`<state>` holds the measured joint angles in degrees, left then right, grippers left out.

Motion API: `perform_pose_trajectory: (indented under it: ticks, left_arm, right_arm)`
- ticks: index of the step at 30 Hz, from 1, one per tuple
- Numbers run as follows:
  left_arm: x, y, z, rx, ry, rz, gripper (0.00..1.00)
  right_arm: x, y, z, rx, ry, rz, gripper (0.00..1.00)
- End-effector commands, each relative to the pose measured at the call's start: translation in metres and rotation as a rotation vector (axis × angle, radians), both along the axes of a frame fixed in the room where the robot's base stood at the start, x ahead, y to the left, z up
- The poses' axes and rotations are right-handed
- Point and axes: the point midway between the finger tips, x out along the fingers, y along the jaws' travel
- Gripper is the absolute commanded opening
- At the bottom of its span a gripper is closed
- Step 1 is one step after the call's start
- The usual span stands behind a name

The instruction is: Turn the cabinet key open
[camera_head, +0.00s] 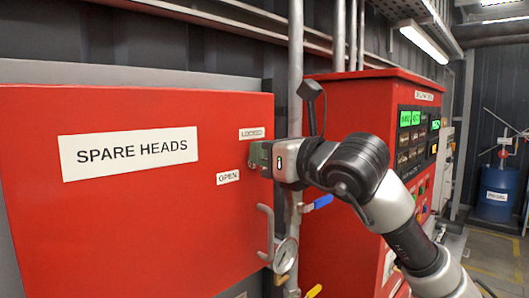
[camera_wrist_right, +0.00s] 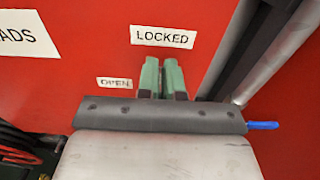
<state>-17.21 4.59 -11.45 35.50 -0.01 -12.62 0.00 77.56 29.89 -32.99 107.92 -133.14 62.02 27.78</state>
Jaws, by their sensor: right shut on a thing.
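The red cabinet (camera_head: 120,225) marked "SPARE HEADS" fills the left of the head view, its door closed. My right gripper (camera_head: 256,155) is at the door's right edge, between the "LOCKED" label (camera_head: 251,133) above and the "OPEN" label (camera_head: 228,177) below left. In the right wrist view its green fingers (camera_wrist_right: 163,78) are close together, shut on the cabinet key at the door face. The key itself is hidden by the fingers, so its angle cannot be told. My left gripper is not in view.
A door handle (camera_head: 266,232) is below my gripper, with a pressure gauge (camera_head: 286,255) and blue-levered valve (camera_head: 317,203) near it. A vertical pipe (camera_head: 296,70) runs close behind. A red control panel (camera_head: 350,100) stands right; a blue drum (camera_head: 497,195) is farther back.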

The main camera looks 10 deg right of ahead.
Motion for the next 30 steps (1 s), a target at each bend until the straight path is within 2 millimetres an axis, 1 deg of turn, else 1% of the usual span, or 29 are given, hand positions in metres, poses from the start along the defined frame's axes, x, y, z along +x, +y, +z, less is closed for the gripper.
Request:
perform_pose_trajectory:
  ticks: [8, 14, 21, 30]
  left_arm:
    - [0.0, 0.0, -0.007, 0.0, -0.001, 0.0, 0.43]
    - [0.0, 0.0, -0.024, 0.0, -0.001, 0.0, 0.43]
    - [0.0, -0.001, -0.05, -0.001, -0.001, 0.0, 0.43]
    - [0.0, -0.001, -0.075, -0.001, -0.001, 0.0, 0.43]
  right_arm:
    - [-0.001, 0.0, -0.002, -0.033, -0.022, 0.0, 0.0]
    - [-0.002, 0.002, -0.004, -0.121, -0.083, 0.0, 0.0]
    - [-0.004, 0.005, -0.005, -0.296, -0.2, -0.001, 0.0]
    - [-0.006, 0.009, -0.007, -0.534, -0.356, -0.001, 0.0]
